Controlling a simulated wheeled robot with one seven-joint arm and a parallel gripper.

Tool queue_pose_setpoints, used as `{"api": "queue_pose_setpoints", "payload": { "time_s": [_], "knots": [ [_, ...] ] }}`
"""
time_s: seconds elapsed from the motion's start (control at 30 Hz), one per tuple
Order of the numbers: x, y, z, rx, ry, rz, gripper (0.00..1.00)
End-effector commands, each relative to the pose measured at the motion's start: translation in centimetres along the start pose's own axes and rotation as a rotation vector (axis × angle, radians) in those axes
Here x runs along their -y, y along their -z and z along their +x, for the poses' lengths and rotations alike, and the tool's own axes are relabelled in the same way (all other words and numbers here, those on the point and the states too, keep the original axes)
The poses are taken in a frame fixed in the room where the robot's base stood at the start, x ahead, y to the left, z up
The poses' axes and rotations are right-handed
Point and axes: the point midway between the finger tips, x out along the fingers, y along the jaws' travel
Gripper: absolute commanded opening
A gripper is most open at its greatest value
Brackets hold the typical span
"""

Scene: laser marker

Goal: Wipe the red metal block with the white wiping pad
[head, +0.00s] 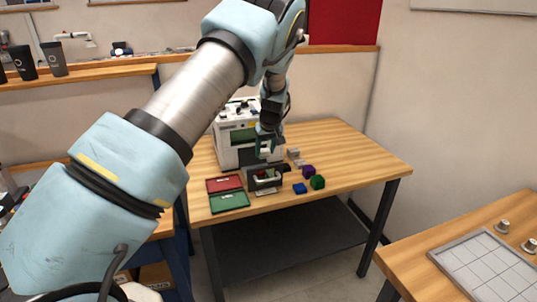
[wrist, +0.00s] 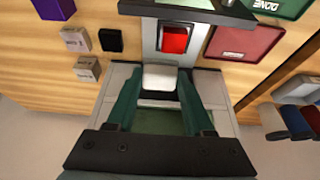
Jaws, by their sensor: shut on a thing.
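The red metal block (wrist: 174,40) sits in a grey fixture (wrist: 150,40) in the wrist view, beyond my fingertips. I cannot make it out clearly in the head view. My gripper (wrist: 160,80) has two green fingers closed on the white wiping pad (wrist: 160,77). The pad is apart from the red block in the picture, on the near side of it. In the head view my gripper (head: 268,150) hangs in front of the white laser marker (head: 229,158), above the dark fixture at the table's front. The pad is too small to tell there.
A red tray (head: 225,183) and a green tray (head: 229,200) lie left of the fixture. Blue (head: 300,188), green (head: 317,182) and purple (head: 308,170) blocks stand to its right. Small grey boxes (head: 294,153) are behind them. The table's right part is clear.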

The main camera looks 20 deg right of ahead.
Motion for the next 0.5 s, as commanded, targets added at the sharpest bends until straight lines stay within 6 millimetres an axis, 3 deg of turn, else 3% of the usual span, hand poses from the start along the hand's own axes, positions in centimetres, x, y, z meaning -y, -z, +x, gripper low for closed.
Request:
{"api": "queue_pose_setpoints", "payload": {
  "time_s": [0.2, 0.5],
  "knots": [
    [0.7, 1.3, -1.7, -0.001, -0.001, -0.001, 0.00],
    [0.9, 1.4, -1.8, -0.001, 0.000, 0.000, 0.00]
  ]
}}
